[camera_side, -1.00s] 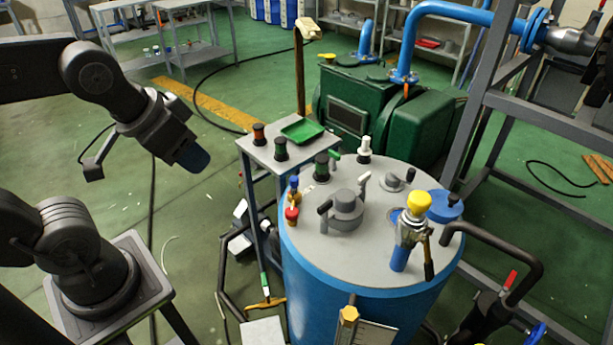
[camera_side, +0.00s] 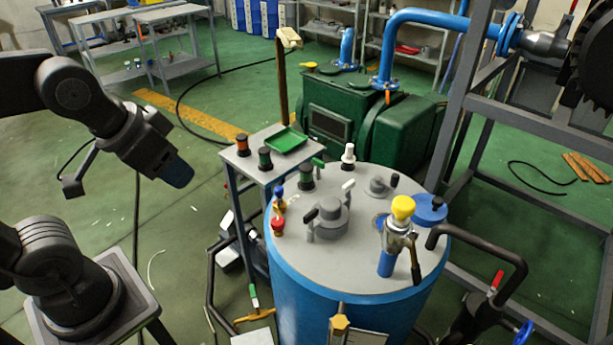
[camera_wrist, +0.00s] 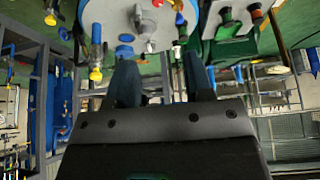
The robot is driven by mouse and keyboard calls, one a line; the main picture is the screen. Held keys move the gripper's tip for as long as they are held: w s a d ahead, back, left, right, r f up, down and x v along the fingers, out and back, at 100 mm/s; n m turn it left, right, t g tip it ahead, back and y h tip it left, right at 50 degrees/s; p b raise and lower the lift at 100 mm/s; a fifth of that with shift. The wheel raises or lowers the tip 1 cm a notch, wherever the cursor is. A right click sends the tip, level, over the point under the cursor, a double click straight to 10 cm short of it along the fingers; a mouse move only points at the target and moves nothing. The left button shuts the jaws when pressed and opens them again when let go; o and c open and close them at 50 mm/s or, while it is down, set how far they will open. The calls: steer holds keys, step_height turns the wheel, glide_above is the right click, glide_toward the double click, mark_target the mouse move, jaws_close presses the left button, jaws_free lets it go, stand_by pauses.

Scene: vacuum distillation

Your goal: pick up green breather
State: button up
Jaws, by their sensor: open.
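A small green part with a black cap (camera_side: 265,158), which looks like a green breather, stands upright on the small grey side table. A similar green part with a dark top (camera_side: 306,176) stands on the blue tank's grey lid (camera_side: 345,262); I cannot tell which of the two is meant. My gripper (camera_side: 178,172) is in the air left of the side table, apart from both. In the wrist view its two dark fingers (camera_wrist: 162,84) are spread with nothing between them. A green part (camera_wrist: 228,14) shows near the top there.
The side table (camera_side: 233,162) also holds an orange, black-capped part (camera_side: 243,145) and a green tray (camera_side: 287,140). A brown post (camera_side: 283,85) rises behind it. The lid carries a yellow-topped valve (camera_side: 402,208), a white-topped part (camera_side: 348,155) and other fittings. Open air lies between my gripper and the table.

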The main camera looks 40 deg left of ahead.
steer(key=w+r+m+g, duration=0.25)
steer(key=w+m, duration=0.25)
steer(key=w, duration=0.5)
steer(key=m+g, duration=0.3)
steer(key=m, duration=0.8)
glide_above(306, 166)
step_height(306, 166, down, 14)
steer(key=f, duration=0.1)
steer(key=shift+m, duration=0.3)
steer(key=f, duration=0.7)
steer(key=shift+d+f, duration=0.25)
steer(key=shift+f, duration=0.15)
steer(key=shift+a+f, duration=0.15)
steer(key=shift+f, duration=2.6)
steer(key=c, duration=0.6)
steer(key=shift+r, duration=0.1)
